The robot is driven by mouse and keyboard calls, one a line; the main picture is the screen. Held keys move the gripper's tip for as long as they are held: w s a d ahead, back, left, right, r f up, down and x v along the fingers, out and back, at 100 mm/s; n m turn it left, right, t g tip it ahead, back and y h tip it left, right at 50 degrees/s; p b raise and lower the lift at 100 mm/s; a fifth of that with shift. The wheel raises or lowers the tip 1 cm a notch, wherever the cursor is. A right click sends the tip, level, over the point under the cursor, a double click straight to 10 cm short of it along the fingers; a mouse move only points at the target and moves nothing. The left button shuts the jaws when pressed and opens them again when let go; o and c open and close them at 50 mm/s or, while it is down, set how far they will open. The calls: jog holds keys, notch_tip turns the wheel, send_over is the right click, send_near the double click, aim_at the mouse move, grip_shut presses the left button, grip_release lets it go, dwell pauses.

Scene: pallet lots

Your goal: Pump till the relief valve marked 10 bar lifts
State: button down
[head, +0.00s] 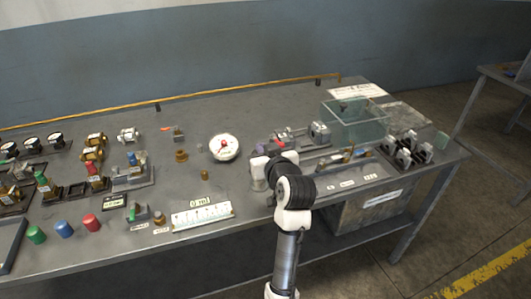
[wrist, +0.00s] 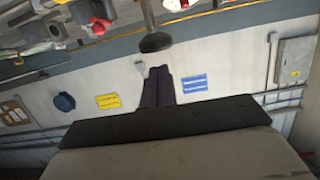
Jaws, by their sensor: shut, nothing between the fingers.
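My gripper (wrist: 159,78) shows in the wrist view as dark fingers together, with nothing between them. A rod with a dark rounded knob (wrist: 155,42), perhaps the pump handle, hangs just beyond the fingertips, with a gap visible between. In the head view my arm hides the gripper and part of the bench behind it. A white dial gauge (head: 224,147) with a red mark stands left of my arm. Valve-like brass fittings with a green top (head: 41,178), red top (head: 93,168) and blue top (head: 132,158) stand at the left. No 10 bar marking is legible.
A clear tank (head: 352,124) stands on the bench (head: 255,114) at right, near metal fittings (head: 408,148). Loose green (head: 37,235), blue (head: 64,229) and red (head: 91,223) caps and a white scale strip (head: 203,216) lie along the front. A yellow rail (head: 220,98) runs behind.

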jog(key=b+v, duration=0.2)
jog(key=v, duration=0.7)
dwell(1.1)
jog(key=shift+s+a+r+b, duration=0.15)
jog(key=shift+r+b, duration=0.65)
jog(key=shift+b, duration=0.4)
jog(key=shift+a+r+b, duration=0.2)
jog(key=shift+r+b, duration=0.65)
jog(key=shift+b, duration=0.35)
jog(key=w+a+f+p, duration=0.2)
jog(key=w+f, duration=0.4)
jog(key=w, duration=0.3)
jog(key=shift+a+f, duration=0.25)
jog(key=shift+a, duration=0.2)
